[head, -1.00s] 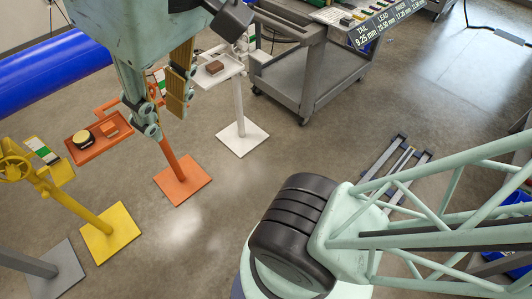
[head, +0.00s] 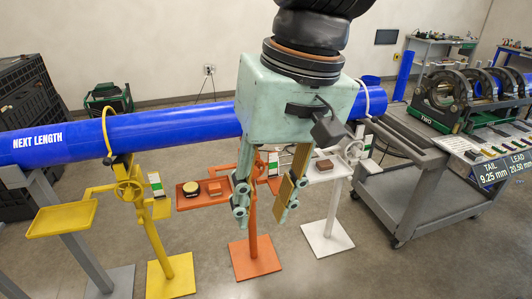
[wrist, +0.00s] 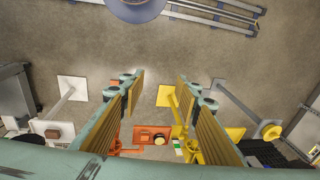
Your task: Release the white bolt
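The white stand (head: 333,215) is right of my gripper in the head view, with a small white tray bearing a brown block (head: 323,165). White fittings (head: 354,151) at its top, beside the blue pipe (head: 160,132), are too small for me to single out a bolt. In the wrist view the white stand's base (wrist: 72,88) is at the left. My gripper (head: 262,212) hangs pointing down in front of the orange stand (head: 253,257). Its fingers are apart, with nothing between them; the gap also shows in the wrist view (wrist: 156,100).
A yellow stand (head: 170,278) with a handwheel is at the left. An orange tray (head: 190,202) holds a round yellow-and-black item and an orange block. A grey cart (head: 405,200) is at the right, with a fusion machine (head: 455,95) beyond it. Open floor lies between the stands.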

